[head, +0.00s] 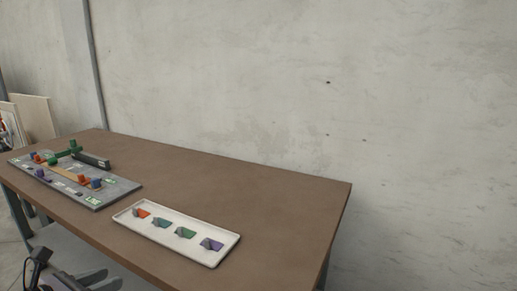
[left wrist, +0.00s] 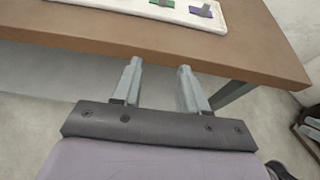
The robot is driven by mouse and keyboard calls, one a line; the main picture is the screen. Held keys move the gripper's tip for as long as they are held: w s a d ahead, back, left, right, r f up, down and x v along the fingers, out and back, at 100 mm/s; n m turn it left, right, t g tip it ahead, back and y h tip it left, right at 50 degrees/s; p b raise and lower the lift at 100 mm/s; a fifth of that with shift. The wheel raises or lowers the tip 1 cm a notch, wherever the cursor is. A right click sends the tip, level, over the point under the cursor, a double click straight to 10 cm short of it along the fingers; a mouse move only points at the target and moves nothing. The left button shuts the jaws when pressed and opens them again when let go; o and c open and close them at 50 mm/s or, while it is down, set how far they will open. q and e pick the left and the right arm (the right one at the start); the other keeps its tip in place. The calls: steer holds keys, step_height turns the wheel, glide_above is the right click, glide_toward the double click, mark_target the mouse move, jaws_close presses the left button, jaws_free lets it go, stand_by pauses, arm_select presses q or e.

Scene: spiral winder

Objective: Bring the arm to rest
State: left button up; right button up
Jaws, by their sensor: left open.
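My left gripper (left wrist: 158,80) is open and empty in the left wrist view, its two grey fingers apart, in front of the table's edge. In the head view my left gripper (head: 95,280) shows low at the bottom left, in front of the table's near edge, partly cut off by the frame. My right gripper is in neither view.
A brown table (head: 270,190) carries a grey board (head: 115,195) with coloured pieces and a dark green part at its left. A white tray (head: 140,224) with several coloured patches lies near the front edge. The table's right part is clear. A concrete wall (head: 300,80) stands behind.

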arm_select(q)
steer(key=s+d+f+n+y+p, duration=0.1)
steer(key=s+d+f+n, duration=0.4)
steer(key=n, duration=1)
steer(key=s+d+f+n+t+y+p, duration=0.1)
steer(key=s+d+f+n+p, duration=0.3)
steer(key=n, duration=1.1)
steer(key=shift+s+d+f+y, duration=0.35)
steer(key=shift+s+d+y, duration=0.25)
steer(key=shift+s, duration=0.4)
steer(key=s+d+f+n+g, duration=0.1)
steer(key=s+d+n, duration=0.1)
steer(key=s+d+f+n+g+p, duration=0.1)
steer(key=s+d+f+n, duration=0.1)
steer(key=n, duration=0.1)
steer(key=s+d+f+n+g, duration=0.1)
steer(key=s+n, duration=0.1)
steer(key=shift+s+d+f+n+p, duration=0.2)
steer(key=shift+d+f+n+p, duration=0.1)
steer(key=shift+d+f+n, duration=0.1)
steer(key=shift+c, duration=0.6)
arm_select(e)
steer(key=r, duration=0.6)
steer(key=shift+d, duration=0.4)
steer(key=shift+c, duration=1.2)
arm_select(q)
steer(key=shift+d, duration=0.2)
